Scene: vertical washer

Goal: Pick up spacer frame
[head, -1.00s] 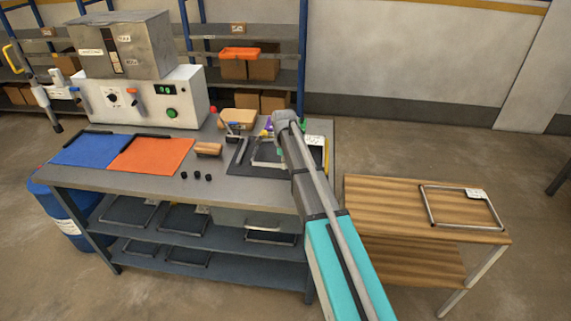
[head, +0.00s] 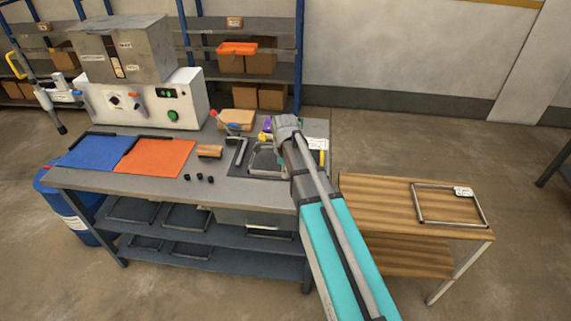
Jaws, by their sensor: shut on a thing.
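A rectangular metal spacer frame (head: 262,174) shows on or just above the dark mat (head: 236,165) at the right end of the grey bench; my arm partly covers it. My gripper (head: 284,124) is over this end of the bench, at the frame's far side. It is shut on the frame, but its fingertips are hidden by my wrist. Whether the frame touches the mat cannot be told. A second, thin rectangular frame (head: 416,205) with a white label lies flat on the wooden side table (head: 375,197), apart from my gripper.
A white machine (head: 150,103) with a grey metal box stands at the bench's back left. Blue (head: 90,152) and orange (head: 155,156) mats, a brown block (head: 210,151) and several small black pieces lie on the bench. The left part of the wooden table is bare.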

